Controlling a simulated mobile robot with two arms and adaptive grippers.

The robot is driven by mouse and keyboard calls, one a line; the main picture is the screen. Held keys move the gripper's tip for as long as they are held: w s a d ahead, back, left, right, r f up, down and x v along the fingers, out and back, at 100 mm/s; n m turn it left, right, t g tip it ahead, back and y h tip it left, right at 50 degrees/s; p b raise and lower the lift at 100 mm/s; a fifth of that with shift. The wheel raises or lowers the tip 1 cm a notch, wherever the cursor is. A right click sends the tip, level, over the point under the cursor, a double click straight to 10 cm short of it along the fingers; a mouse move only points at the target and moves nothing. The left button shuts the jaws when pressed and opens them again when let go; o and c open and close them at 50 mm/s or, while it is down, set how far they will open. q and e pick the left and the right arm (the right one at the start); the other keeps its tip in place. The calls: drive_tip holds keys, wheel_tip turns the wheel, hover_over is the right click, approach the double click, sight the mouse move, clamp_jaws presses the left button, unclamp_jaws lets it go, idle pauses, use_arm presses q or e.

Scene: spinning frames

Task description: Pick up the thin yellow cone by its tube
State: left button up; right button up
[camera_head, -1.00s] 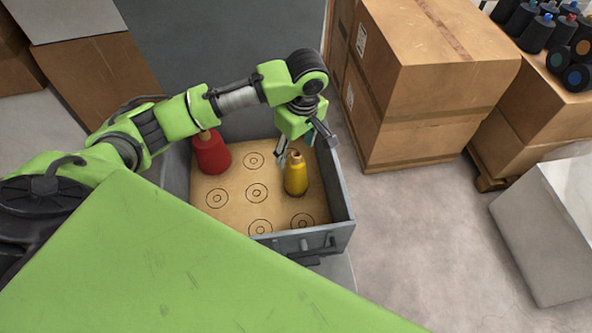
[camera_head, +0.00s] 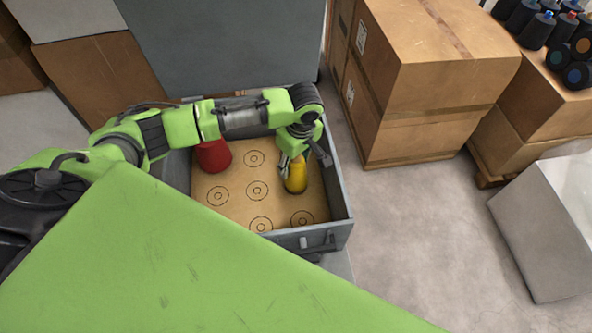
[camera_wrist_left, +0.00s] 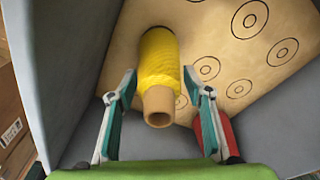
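The thin yellow cone (camera_head: 297,178) stands in the right part of the grey drawer-like box, on its tan bottom marked with circles. My left gripper (camera_head: 291,160) is right above it, at the cone's top. In the left wrist view the yellow cone (camera_wrist_left: 158,62) shows with its tan tube (camera_wrist_left: 158,106) pointing at the camera. The open fingers of my left gripper (camera_wrist_left: 158,92) stand on either side of the tube, with gaps on both sides. A red cone (camera_head: 213,156) stands in the same box to the left. My right gripper is not in view.
The grey box (camera_head: 343,190) has raised walls close around the cones; the right wall is near the yellow cone. Cardboard boxes (camera_head: 425,70) stand to the right. Dark spools (camera_head: 535,30) lie at the far right.

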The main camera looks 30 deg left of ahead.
use_arm(q)
drive_tip(key=c, duration=0.7)
drive_tip(key=shift+o, duration=0.2)
